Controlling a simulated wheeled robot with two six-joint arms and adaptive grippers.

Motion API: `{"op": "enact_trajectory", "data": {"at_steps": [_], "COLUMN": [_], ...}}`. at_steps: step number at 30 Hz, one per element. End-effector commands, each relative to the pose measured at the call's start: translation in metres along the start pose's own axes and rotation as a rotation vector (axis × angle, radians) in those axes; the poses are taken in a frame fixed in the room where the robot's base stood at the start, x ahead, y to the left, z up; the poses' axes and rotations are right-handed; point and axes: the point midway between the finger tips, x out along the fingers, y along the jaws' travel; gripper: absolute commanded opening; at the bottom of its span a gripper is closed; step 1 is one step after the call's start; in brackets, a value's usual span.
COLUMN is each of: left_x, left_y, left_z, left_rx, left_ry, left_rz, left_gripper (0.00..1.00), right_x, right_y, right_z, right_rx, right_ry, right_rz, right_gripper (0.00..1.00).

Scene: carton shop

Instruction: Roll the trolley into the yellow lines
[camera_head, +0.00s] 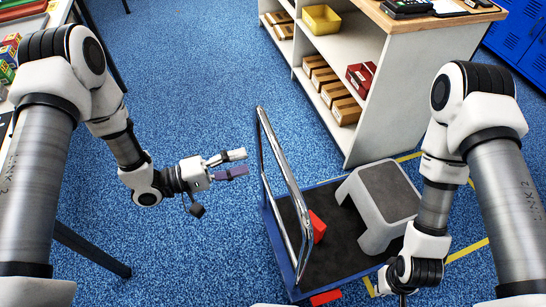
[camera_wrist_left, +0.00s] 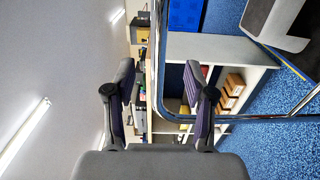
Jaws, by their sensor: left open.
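The trolley has a blue-edged dark deck (camera_head: 335,255) and an upright chrome handle (camera_head: 283,165) at its left end. The yellow lines (camera_head: 468,250) mark the floor on the right; the deck's right part overlaps the marked area, its handle end lies outside, and the stool and my right arm hide some lines. My left gripper (camera_head: 243,163) is open and empty, left of the handle and apart from it, pointing at it. In the left wrist view the handle (camera_wrist_left: 164,75) shows beyond and between the open fingers. My right forearm hangs over the deck's right side; its fingers are out of frame.
A grey step stool (camera_head: 382,205) and a red box (camera_head: 318,227) ride on the deck. Another red piece (camera_head: 326,297) shows at its near edge. A white shelf unit (camera_head: 352,85) with cartons stands behind.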

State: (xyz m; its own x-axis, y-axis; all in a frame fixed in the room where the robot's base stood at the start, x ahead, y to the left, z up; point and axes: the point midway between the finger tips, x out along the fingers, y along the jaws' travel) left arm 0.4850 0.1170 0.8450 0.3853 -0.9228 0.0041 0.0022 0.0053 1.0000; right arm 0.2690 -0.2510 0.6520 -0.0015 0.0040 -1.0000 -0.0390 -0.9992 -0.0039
Motion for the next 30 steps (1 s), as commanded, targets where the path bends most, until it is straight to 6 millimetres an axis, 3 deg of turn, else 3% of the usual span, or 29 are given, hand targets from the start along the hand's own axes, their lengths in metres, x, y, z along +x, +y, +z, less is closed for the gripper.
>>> {"op": "enact_trajectory", "data": {"at_steps": [1,3,9,13,20,21,25,26,30], "left_x": [0.017,0.038,0.084,0.097,0.099,0.099,0.099,0.099,0.099], "left_y": [-0.005,-0.003,0.001,0.000,0.000,0.000,0.000,0.000,-0.001], "left_z": [0.002,0.002,0.001,0.001,0.000,0.000,0.000,0.000,0.000], "left_rx": [0.005,0.005,0.004,0.002,0.001,0.001,0.001,0.001,0.001], "left_ry": [-0.010,-0.010,-0.004,-0.001,0.001,0.001,0.001,0.001,0.001], "left_rz": [-0.002,-0.002,-0.002,-0.002,-0.001,-0.001,-0.001,-0.002,-0.003], "left_gripper": [0.54,0.54,0.54,0.54,0.54,0.51,0.05,0.00,0.00], "right_x": [0.010,0.011,0.008,0.007,0.007,0.007,0.007,0.007,0.007], "right_y": [0.000,0.000,0.000,0.000,0.000,0.000,0.000,0.000,0.000], "right_z": [0.000,0.000,0.000,0.000,0.000,0.000,0.000,0.000,0.000], "right_rx": [0.000,0.001,0.000,0.000,0.000,0.000,0.000,0.000,0.000], "right_ry": [0.000,0.000,0.000,0.001,0.000,0.000,0.000,0.000,0.000], "right_rz": [0.000,0.000,0.000,0.000,0.000,0.000,0.000,0.000,0.000], "right_gripper": [0.00,0.00,0.00,0.00,0.00,0.00,0.00,0.00,0.00]}}
